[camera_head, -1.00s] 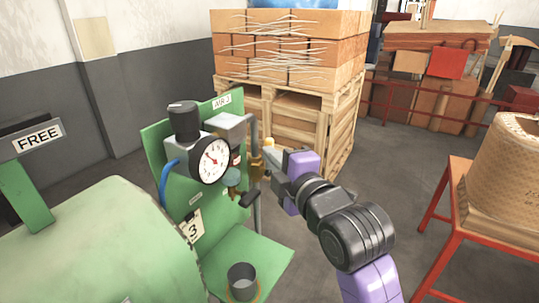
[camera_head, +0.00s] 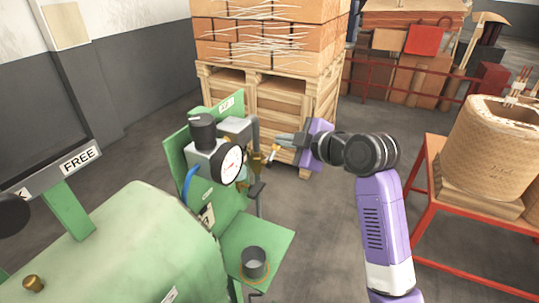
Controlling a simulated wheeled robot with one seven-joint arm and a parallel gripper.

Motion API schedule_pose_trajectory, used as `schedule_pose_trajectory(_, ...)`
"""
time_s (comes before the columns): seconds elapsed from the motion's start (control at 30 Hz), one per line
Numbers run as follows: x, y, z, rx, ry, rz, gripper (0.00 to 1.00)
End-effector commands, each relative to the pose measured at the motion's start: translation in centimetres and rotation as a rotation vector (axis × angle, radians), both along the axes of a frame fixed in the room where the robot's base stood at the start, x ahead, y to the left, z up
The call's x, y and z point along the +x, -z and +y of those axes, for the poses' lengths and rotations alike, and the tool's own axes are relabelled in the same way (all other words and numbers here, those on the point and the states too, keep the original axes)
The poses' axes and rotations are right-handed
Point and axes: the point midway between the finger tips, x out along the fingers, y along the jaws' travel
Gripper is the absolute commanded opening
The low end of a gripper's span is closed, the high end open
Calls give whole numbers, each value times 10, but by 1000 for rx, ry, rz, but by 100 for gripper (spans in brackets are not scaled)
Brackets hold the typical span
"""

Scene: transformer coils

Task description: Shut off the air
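A green air panel (camera_head: 178,150) stands left of centre. It carries a grey regulator with a black knob (camera_head: 203,130), a round white dial gauge (camera_head: 231,165) and grey pipework (camera_head: 238,128). A brass fitting (camera_head: 257,160) sits on the pipe right of the gauge. A black handle (camera_head: 257,189) sticks out below it. A small yellow part (camera_head: 273,154) shows between the fitting and my gripper; I cannot tell what it belongs to. My gripper (camera_head: 280,141), with grey fingers and purple body, points left just right of the fitting. Its finger gap is too small to judge, and no hold is visible.
A grey cup (camera_head: 254,262) stands on the green shelf below the panel. A green tank (camera_head: 120,240) and a FREE sign (camera_head: 80,159) are at left. A wooden pallet stack (camera_head: 270,95) stands behind. A red-framed table (camera_head: 432,205) bears a large coil (camera_head: 490,150) at right.

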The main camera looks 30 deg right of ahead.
Motion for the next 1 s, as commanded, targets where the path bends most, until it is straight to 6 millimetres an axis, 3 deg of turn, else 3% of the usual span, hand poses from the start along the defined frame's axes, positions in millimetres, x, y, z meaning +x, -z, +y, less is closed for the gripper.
schedule_pose_trajectory(0.37,12,15,-16,158,1,115,0)
schedule_pose_trajectory(1.0,17,29,-24,150,2,110,0)
